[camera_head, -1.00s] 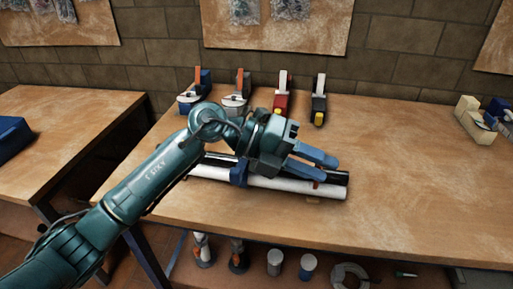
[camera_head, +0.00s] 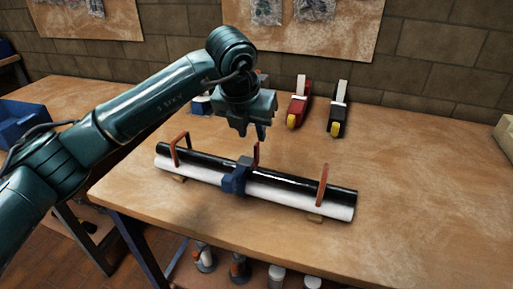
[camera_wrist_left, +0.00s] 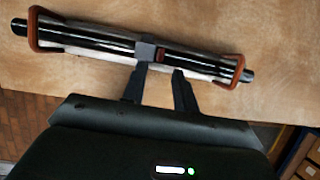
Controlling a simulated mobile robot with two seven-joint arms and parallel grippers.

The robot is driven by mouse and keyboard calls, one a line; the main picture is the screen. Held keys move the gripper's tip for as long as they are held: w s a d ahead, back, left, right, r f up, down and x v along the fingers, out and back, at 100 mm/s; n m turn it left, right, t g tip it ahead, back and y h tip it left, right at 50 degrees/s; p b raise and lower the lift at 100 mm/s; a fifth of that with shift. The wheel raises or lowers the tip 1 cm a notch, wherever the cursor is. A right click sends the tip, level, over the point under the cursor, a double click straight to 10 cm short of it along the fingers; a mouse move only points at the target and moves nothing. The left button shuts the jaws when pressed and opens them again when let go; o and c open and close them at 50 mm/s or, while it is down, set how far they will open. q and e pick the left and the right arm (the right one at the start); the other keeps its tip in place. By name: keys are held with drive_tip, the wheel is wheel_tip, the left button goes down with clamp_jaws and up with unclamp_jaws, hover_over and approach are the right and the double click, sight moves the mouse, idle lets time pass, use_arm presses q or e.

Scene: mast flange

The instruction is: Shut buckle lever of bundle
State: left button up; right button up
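The bundle is a black tube (camera_head: 305,185) and a white tube (camera_head: 290,199) side by side on the table. A dark blue buckle (camera_head: 234,181) sits around its middle. The orange-red buckle lever (camera_head: 256,154) stands up at the buckle's far side. In the left wrist view, the buckle (camera_wrist_left: 145,51) and a bit of red lever (camera_wrist_left: 160,54) show beyond the fingertips. My left gripper (camera_head: 252,133) points down, above and behind the bundle's middle. Its fingers are apart and empty, and I see no contact with the lever. My right gripper is out of view.
Orange-red upright frames (camera_head: 322,186) stand around both ends of the bundle, which rests on small wooden blocks (camera_head: 315,218). The table to the right is clear.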

sight(256, 145)
use_arm(q)
drive_tip(key=x, duration=0.8)
drive_tip(key=shift+f, duration=0.15)
clamp_jaws()
